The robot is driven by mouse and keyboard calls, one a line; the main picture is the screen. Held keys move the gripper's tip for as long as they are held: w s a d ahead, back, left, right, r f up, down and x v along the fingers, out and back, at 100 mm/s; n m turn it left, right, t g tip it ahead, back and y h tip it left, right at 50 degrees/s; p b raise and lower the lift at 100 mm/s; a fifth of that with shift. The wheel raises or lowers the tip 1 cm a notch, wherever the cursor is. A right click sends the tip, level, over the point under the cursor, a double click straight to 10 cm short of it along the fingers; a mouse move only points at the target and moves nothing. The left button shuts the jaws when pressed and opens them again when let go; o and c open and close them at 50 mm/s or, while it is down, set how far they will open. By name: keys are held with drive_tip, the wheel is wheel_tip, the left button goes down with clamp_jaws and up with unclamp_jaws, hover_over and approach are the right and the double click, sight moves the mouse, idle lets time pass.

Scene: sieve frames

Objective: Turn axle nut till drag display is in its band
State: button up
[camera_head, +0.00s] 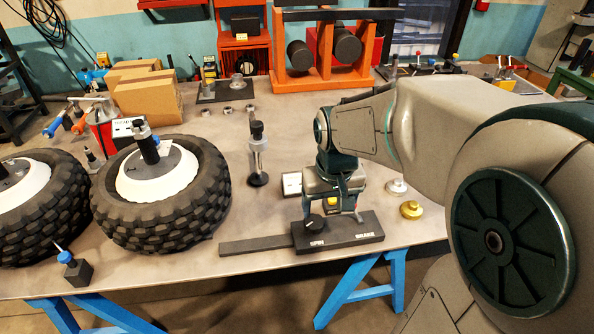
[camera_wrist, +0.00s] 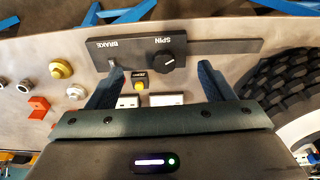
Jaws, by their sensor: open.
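My gripper (camera_head: 332,209) is open and empty, low over the black control panel (camera_head: 368,228) labelled SPIN and BRAKE. In the wrist view the fingers (camera_wrist: 159,68) are spread wide, with the SPIN knob (camera_wrist: 169,62) between them, nearer the right finger. The small BRAKE lever (camera_wrist: 113,64) is by the left fingertip. A wheel with a knobbly tyre (camera_head: 205,200) lies flat on the table at left, its white hub (camera_head: 160,183) facing up. A dark upright axle part (camera_head: 148,150) stands in the hub. I cannot make out the axle nut or a drag reading.
A small box with a yellow button (camera_wrist: 140,82) and a white box (camera_head: 291,184) sit beside the panel. A dark upright tool (camera_head: 257,150) stands between wheel and gripper. Another wheel (camera_head: 35,210) is far left. Gold (camera_head: 411,209) and silver knobs lie right.

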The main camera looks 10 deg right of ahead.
drive_tip(key=g+p, duration=0.2)
drive_tip(key=p, duration=0.2)
approach(314, 220)
drive_tip(key=shift+n, duration=0.3)
drive_tip(key=f+p, duration=0.1)
drive_tip(key=f, duration=0.3)
drive_tip(key=f+p, duration=0.1)
drive_tip(key=f, duration=0.4)
drive_tip(key=shift+s, duration=0.2)
drive_tip(key=c, duration=1)
